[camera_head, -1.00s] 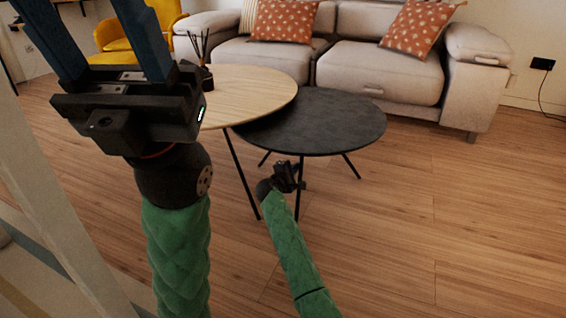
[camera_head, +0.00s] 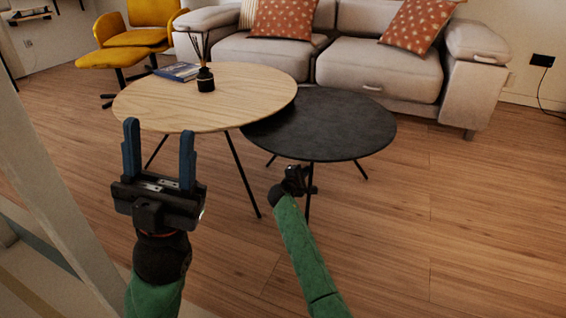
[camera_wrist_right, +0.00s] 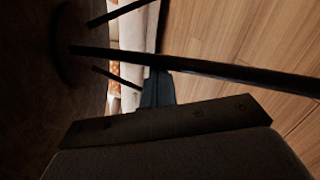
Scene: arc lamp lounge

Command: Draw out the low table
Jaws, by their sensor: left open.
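The low table is a round black table (camera_head: 335,125) on thin dark legs. It stands right of a taller round wooden table (camera_head: 250,100), and its left edge lies under the wooden top. My right gripper (camera_head: 308,182) is at the black table's front leg, below the top. In the right wrist view the leg (camera_wrist_right: 230,72) crosses the fingers (camera_wrist_right: 158,90), which sit close together on it; the tips are partly hidden. My left gripper (camera_head: 159,127) is open and empty, in front of the wooden table's left part in the picture.
A reed diffuser (camera_head: 205,80) and a book (camera_head: 178,72) stand on the wooden table. A beige sofa (camera_head: 380,68) is behind the tables. A yellow armchair (camera_head: 140,42) and footstool (camera_head: 112,58) are at back left. The wooden floor at right (camera_head: 470,210) is clear.

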